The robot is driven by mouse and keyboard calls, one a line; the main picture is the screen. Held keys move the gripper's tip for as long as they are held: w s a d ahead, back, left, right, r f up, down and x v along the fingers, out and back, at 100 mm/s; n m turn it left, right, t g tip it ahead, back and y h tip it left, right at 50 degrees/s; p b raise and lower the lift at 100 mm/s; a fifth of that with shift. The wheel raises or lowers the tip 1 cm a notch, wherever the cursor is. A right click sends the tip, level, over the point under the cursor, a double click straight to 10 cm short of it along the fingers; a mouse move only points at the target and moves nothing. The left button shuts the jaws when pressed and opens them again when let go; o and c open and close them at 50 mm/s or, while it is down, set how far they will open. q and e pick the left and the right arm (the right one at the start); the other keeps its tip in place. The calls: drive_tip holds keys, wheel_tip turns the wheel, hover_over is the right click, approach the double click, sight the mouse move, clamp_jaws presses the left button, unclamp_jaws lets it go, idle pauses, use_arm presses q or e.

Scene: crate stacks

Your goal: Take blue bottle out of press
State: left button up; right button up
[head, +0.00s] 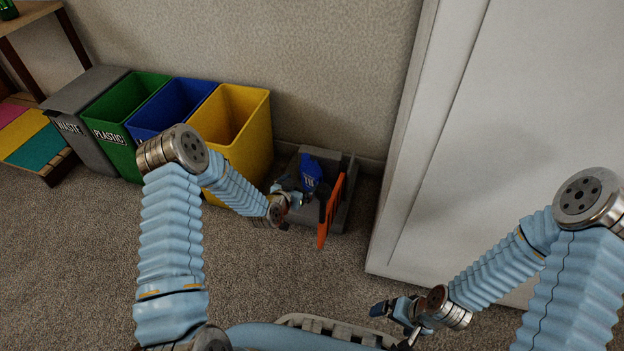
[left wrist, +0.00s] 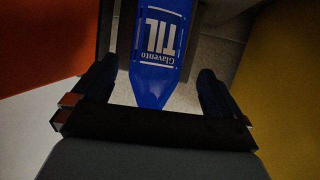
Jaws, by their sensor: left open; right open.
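The blue bottle (head: 311,169), with white lettering, is in the grey press (head: 342,218) with an orange lever (head: 329,212), on the floor by the wall. My left gripper (head: 300,192) is at the bottle, partly hiding it. In the left wrist view, the bottle (left wrist: 158,55) reaches in between the open fingers of my left gripper (left wrist: 155,86), with a gap showing on both sides. An orange surface (left wrist: 60,40) fills that view's upper left. My right gripper (head: 394,324) is open and empty, low in front of my base, far from the press.
A yellow bin (head: 252,150) stands just left of the press. Blue (head: 160,98), green (head: 110,150) and grey (head: 70,92) bins continue leftward. A white cabinet or door (head: 500,130) stands at the right. The carpet in front is clear.

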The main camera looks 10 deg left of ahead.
sight(309, 178)
use_arm(q)
drive_tip(key=b+x, duration=0.1)
drive_tip(key=x, duration=0.4)
drive_tip(key=shift+w+d+f+b, duration=0.15)
drive_tip(key=shift+w+f+b, duration=0.05)
drive_tip(key=shift+f+b, duration=0.15)
drive_tip(key=c, duration=0.6)
